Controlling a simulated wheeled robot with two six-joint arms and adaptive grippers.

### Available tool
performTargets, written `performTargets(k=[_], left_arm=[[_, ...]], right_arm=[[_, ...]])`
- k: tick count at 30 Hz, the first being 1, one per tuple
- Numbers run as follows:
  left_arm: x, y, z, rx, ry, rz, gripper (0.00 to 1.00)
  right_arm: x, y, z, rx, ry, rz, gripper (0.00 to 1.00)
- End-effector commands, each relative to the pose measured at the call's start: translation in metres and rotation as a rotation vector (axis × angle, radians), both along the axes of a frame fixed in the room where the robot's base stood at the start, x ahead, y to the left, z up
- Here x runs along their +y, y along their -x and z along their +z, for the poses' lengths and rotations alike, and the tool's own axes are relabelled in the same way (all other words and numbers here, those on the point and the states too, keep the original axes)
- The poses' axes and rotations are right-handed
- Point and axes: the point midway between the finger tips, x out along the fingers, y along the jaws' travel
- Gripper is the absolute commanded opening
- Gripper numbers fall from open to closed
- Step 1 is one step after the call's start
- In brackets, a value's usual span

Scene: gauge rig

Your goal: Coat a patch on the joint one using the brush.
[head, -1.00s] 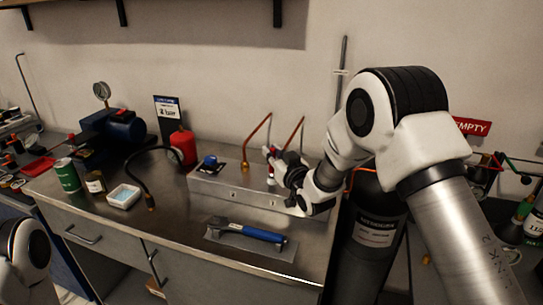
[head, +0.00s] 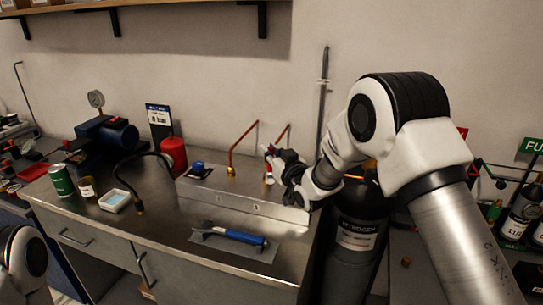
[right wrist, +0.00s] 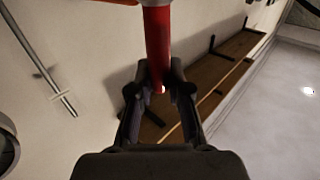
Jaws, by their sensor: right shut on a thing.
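My right gripper (head: 277,161) is shut on the red handle of what looks like the brush (right wrist: 158,40). In the head view a small red and white part of the brush (head: 269,152) shows at the fingertips. The brush is above the grey metal block, close to the right-hand copper pipe. Joint one, as I read it, is the brass fitting (head: 231,171) under the left bent copper pipe, left of the gripper and apart from it. The brush's tip is too small to make out. My left gripper is out of view.
The grey block (head: 200,191) stands on the steel bench. A blue-handled tool (head: 236,236) lies in front of it. A red bottle (head: 174,156), white tray (head: 115,200), green can (head: 62,181) and black hose (head: 128,165) are left. A dark gas cylinder (head: 355,220) stands right.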

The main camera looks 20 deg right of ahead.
Motion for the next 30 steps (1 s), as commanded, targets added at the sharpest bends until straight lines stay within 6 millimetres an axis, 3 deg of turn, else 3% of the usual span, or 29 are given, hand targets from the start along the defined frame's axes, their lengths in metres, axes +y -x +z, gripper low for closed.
performTargets(k=[10, 30], left_arm=[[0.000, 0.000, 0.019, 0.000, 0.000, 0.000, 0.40], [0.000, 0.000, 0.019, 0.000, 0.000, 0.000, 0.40]], right_arm=[[-0.001, -0.005, 0.032, -0.001, 0.000, -0.003, 0.00], [-0.001, -0.006, 0.034, 0.000, 0.000, -0.004, 0.00]])
